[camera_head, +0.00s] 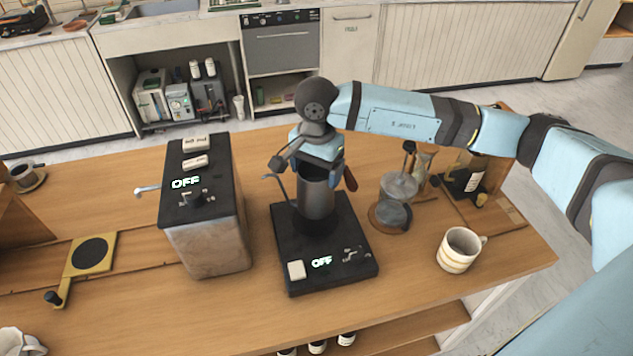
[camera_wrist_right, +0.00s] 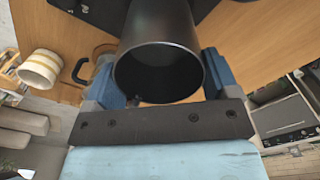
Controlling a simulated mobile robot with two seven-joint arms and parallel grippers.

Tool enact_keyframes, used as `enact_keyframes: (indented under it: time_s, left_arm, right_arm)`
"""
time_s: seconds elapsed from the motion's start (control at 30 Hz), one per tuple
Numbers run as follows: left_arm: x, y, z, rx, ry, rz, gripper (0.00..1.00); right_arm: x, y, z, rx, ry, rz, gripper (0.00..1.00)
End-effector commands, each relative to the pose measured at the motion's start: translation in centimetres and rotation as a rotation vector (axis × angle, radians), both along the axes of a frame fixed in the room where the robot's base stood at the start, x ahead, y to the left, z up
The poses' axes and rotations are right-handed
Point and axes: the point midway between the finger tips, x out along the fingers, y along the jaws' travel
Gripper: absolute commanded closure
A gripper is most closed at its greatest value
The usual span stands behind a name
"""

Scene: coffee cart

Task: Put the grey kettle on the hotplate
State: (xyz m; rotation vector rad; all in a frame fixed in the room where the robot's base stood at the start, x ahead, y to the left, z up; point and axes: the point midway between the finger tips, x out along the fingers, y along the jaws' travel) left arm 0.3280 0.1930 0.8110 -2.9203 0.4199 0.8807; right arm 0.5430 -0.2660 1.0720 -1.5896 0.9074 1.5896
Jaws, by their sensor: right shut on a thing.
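The grey kettle (camera_head: 316,198) is upright over the dark round plate of the black hotplate (camera_head: 283,258). Its thin curved spout points left in the head view. I cannot tell whether its base touches the plate or hangs just above it. The hotplate's display reads OFF. My right gripper (camera_head: 320,168) is at the kettle's upper part and shut on it. In the right wrist view the kettle's open round top (camera_wrist_right: 160,62) sits between the blue fingers (camera_wrist_right: 160,80). My left gripper is not in view.
A tall black-topped machine (camera_head: 205,215) reading OFF stands left of the hotplate. A glass press (camera_head: 395,200) and a striped mug (camera_head: 460,250) stand to its right. A bottle (camera_head: 470,178) lies farther right. The wooden counter (camera_head: 420,285) is clear in front of the mug.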

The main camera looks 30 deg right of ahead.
Motion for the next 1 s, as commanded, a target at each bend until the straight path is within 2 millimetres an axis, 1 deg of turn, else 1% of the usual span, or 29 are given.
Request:
enact_keyframes:
  time_s: [0.13, 0.3, 0.37, 0.6, 0.73, 0.77, 0.8, 0.83, 1.0]
  left_arm:
    - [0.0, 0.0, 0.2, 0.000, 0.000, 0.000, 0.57]
    - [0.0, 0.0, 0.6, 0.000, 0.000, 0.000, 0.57]
    - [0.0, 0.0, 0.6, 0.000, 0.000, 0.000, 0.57]
    - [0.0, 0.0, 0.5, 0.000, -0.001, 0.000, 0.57]
    - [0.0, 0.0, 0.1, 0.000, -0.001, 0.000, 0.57]
    - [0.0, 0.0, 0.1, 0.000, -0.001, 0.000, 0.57]
    - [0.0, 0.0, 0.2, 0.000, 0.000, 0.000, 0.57]
    - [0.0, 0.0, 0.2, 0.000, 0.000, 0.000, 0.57]
    - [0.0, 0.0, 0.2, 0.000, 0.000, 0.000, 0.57]
  right_arm:
    - [-0.1, 0.0, -1.1, -0.001, 0.003, 0.000, 0.78]
    - [0.0, 0.0, -3.6, 0.001, 0.003, -0.002, 0.78]
    - [0.0, 0.0, -4.1, -0.001, 0.001, -0.001, 0.78]
    - [0.0, 0.0, -4.3, 0.000, -0.001, 0.000, 0.78]
    - [0.0, 0.0, -4.7, 0.000, -0.001, 0.000, 0.78]
    - [0.0, 0.0, -4.8, -0.001, 0.000, 0.000, 0.17]
    - [0.0, 0.0, -4.6, -0.001, 0.000, 0.000, 0.08]
    - [0.0, 0.0, -4.6, -0.001, 0.001, 0.000, 0.01]
    - [0.0, 0.0, -4.6, -0.001, 0.001, 0.000, 0.00]
